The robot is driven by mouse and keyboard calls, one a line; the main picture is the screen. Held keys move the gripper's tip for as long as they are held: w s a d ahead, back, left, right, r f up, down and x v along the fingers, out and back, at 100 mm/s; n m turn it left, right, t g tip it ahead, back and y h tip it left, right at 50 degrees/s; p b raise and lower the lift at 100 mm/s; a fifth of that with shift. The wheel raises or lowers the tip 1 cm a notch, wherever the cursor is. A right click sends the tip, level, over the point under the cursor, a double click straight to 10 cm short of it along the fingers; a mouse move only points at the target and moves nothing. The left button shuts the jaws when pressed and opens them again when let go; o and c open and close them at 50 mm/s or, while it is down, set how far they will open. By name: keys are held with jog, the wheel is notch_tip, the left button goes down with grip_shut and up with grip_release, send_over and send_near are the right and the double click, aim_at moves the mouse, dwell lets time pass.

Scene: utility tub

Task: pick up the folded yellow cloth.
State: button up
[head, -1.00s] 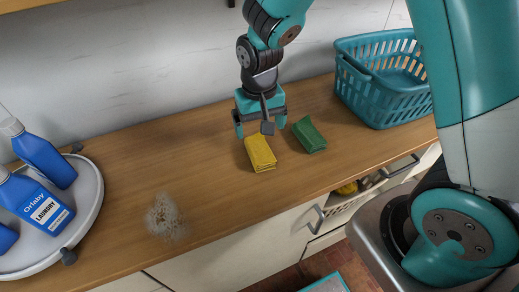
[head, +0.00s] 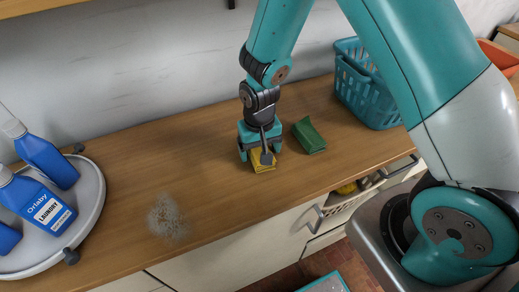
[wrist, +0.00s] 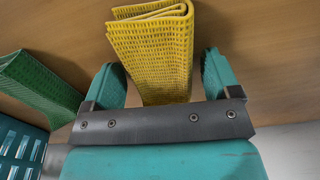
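The folded yellow cloth (head: 262,163) lies on the wooden counter, partly hidden under my gripper in the head view. In the wrist view the yellow cloth (wrist: 152,50) shows its folded layers and textured face, with its near end between the two teal fingers. My gripper (head: 259,158) is down at the cloth. In the wrist view my gripper (wrist: 165,75) is open, one finger on each side of the cloth, with a visible gap at least on the left side.
A folded green cloth (head: 309,136) lies just right of the yellow one. A teal basket (head: 368,90) stands further right. A round tray (head: 92,212) with blue laundry bottles (head: 48,212) is at left. A grey-white smudge (head: 167,217) marks the otherwise clear counter between.

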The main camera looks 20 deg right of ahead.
jog(key=c, duration=0.7)
notch_tip(320, 180, up, 10)
jog(key=shift+r, duration=0.1)
